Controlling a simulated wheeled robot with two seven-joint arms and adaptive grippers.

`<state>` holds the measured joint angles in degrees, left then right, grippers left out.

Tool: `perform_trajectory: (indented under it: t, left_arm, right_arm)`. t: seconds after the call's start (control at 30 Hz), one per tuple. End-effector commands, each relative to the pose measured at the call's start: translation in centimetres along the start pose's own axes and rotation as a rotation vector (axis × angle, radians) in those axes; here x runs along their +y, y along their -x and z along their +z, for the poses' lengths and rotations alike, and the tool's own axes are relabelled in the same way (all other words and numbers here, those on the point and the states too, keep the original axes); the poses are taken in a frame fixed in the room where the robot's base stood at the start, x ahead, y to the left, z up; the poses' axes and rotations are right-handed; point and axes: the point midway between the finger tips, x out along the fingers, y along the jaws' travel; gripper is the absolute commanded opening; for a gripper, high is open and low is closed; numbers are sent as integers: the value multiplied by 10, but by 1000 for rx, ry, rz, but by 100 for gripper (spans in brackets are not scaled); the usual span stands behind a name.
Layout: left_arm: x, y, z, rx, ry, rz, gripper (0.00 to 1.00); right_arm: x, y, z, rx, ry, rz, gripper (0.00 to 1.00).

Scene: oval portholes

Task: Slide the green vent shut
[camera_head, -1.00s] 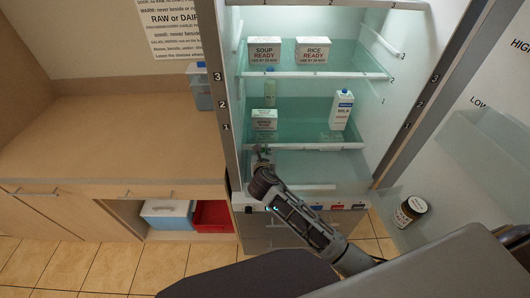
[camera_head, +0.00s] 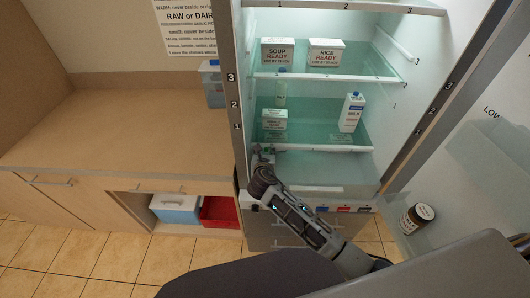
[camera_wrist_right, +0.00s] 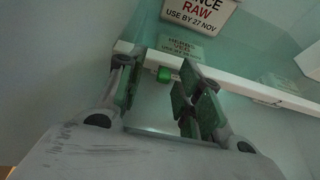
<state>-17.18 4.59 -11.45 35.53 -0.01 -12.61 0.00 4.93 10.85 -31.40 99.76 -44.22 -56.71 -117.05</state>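A small green tab (camera_wrist_right: 164,74), likely the green vent, sits on the front of a white shelf edge in the right wrist view. My right gripper (camera_wrist_right: 160,90) is open, with its green-padded fingers apart on either side of the tab and nothing held. I cannot tell whether a finger touches the tab. In the head view my right gripper (camera_head: 262,156) reaches into the lower left of the open fridge, at the left end of the lower shelf edge (camera_head: 318,149). The tab is hard to make out there. My left gripper is not in view.
Above the gripper stand stacked boxes (camera_head: 274,119) and a milk carton (camera_head: 351,112). A soup box (camera_head: 278,53) and a rice box (camera_head: 325,54) are on the upper shelf. The open fridge door, with a jar (camera_head: 417,218), is at right. A counter (camera_head: 120,135) is at left.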

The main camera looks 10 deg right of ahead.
Motion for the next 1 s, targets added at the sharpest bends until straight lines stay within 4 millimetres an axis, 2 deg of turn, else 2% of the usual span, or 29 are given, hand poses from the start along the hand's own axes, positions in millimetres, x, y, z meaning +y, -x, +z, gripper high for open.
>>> perform_trajectory:
  t: [0.27, 0.47, 1.0]
  left_arm:
    - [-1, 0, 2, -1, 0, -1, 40]
    - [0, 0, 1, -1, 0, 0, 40]
    - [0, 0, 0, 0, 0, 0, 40]
  right_arm:
    - [-1, 2, 0, 0, 1, -1, 36]
    - [0, 14, 0, -1, 1, -1, 36]
    - [1, 78, 0, 0, 2, 1, 36]
